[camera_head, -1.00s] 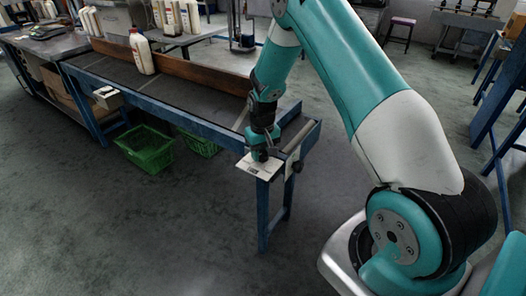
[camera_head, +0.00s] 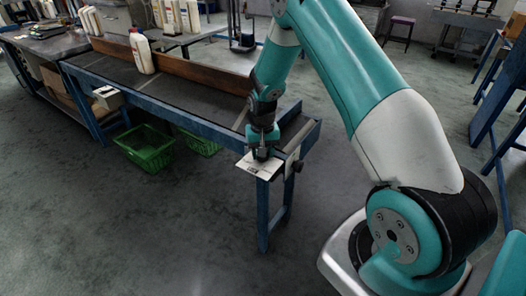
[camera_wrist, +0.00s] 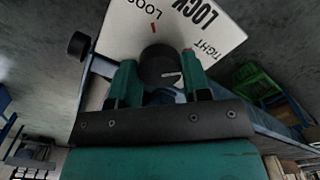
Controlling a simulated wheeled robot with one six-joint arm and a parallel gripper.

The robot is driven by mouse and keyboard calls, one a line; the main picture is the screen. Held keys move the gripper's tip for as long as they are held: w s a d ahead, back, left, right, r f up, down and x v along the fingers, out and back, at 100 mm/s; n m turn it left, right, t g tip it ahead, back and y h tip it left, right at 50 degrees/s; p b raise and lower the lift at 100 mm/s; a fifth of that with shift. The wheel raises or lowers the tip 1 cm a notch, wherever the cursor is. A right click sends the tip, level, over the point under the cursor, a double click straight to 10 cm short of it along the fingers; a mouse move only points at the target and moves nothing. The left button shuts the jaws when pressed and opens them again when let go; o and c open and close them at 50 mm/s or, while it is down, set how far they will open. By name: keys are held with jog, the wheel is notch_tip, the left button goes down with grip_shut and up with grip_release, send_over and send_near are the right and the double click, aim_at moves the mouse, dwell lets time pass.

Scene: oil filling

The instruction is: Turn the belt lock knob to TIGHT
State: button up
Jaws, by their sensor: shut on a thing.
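The black belt lock knob (camera_wrist: 158,66) sits on a white plate (camera_wrist: 128,42) printed LOCK, LOOSE and TIGHT in the wrist view. My gripper (camera_wrist: 160,76) is shut on the knob, one teal finger on each side. A short white line on the knob points to the right, near the finger on the TIGHT side. Red marks show by LOOSE and near TIGHT. In the head view my gripper (camera_head: 261,153) points down at the white plate (camera_head: 250,168) on the near corner of the conveyor; the knob is hidden there.
The blue-framed conveyor (camera_head: 187,119) runs to the upper left and carries a white bottle (camera_head: 144,58). Green crates (camera_head: 147,148) lie on the floor under it. Another small black knob (camera_wrist: 79,45) stands left of the plate. The floor in front is clear.

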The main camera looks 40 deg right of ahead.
jog(key=o, duration=0.9)
jog(key=shift+w, duration=0.1)
notch_tip(320, 180, up, 18)
jog(key=shift+f+b, duration=0.2)
jog(key=shift+b, duration=0.1)
jog(key=s+a+r+n+y+p, duration=0.1)
jog(key=s+a+r+n, duration=0.2)
jog(key=s+a+r, duration=0.4)
jog(key=s+a+r+n+y+p, duration=0.1)
jog(key=s+a+r+n, duration=0.25)
jog(key=a, duration=0.45)
jog(key=s+a+r+n, duration=0.1)
jog(key=s+a+n, duration=0.1)
jog(key=s, duration=0.4)
jog(key=s+a+n+y, duration=0.1)
jog(key=s+a+n, duration=0.1)
jog(key=s+a, duration=0.2)
jog(key=s+a+r+n+y+p, duration=0.1)
jog(key=s+a+n, duration=0.1)
jog(key=s, duration=0.6)
jog(key=shift+a+r, duration=0.35)
jog(key=shift+a, duration=0.2)
